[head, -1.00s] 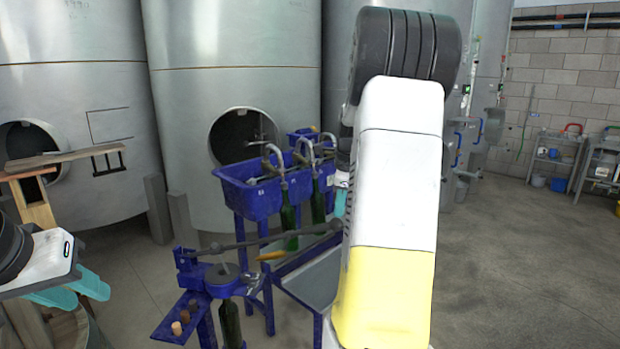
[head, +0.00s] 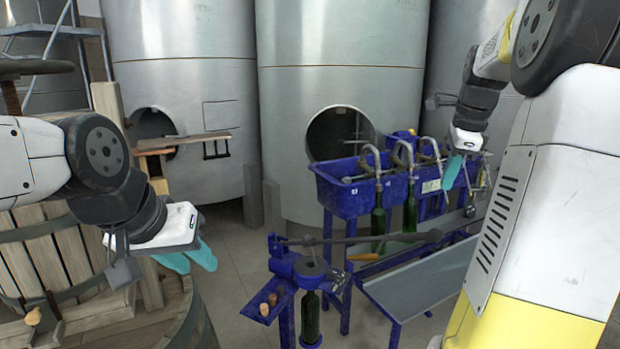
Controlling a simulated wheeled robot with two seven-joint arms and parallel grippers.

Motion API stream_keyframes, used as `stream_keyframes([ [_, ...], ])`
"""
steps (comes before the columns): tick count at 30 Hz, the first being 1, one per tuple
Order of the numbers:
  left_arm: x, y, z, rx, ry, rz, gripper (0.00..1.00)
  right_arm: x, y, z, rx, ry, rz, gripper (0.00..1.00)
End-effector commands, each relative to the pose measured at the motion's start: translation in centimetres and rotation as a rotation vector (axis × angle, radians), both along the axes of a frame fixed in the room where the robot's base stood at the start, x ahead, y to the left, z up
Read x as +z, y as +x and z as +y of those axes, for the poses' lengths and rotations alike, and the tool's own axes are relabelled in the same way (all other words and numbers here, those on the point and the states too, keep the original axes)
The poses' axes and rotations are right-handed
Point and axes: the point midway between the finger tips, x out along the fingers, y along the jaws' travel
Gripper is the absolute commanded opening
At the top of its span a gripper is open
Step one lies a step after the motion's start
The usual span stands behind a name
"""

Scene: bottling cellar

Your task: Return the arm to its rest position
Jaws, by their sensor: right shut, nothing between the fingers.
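My right arm comes in from the right, large in the foreground, raised and bent. Its gripper (head: 451,172) points down in front of the blue filling trough (head: 345,200), with its teal fingers shut and empty. In the picture it overlaps the right part of the trough; I cannot tell whether they touch. My left gripper (head: 190,258) hangs at the left with its two teal fingers apart and nothing seen between them. It is over the floor, near a wooden barrel (head: 190,325).
A blue corking stand (head: 310,268) holds a green bottle (head: 310,318), with several corks on its tray (head: 270,300). Green bottles (head: 378,222) hang under the trough's spouts. Steel tanks (head: 340,70) stand behind. A slatted wooden press (head: 50,250) is at the left.

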Motion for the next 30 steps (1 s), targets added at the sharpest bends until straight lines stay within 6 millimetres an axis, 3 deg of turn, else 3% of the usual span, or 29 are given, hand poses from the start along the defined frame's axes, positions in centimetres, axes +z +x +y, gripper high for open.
stream_keyframes([
  [5,0.0,0.0,0.0,0.000,0.000,0.000,0.33,0.7,-4.5,8.4,0.547,-0.111,-0.129,0.00],
  [9,0.0,0.0,0.0,0.000,0.000,0.000,0.33,-0.3,-9.4,15.0,1.050,-0.275,-0.243,0.00],
  [15,0.0,0.0,0.0,0.000,0.000,0.000,0.33,-3.4,-15.6,21.1,1.606,-0.533,-0.358,0.00],
  [21,0.0,0.0,0.0,0.000,0.000,0.000,0.33,-5.3,-18.2,23.1,1.849,-0.672,-0.395,0.00],
  [30,0.0,0.0,0.0,0.000,0.000,0.000,0.33,-5.5,-18.4,23.2,1.872,-0.684,-0.396,0.00],
])
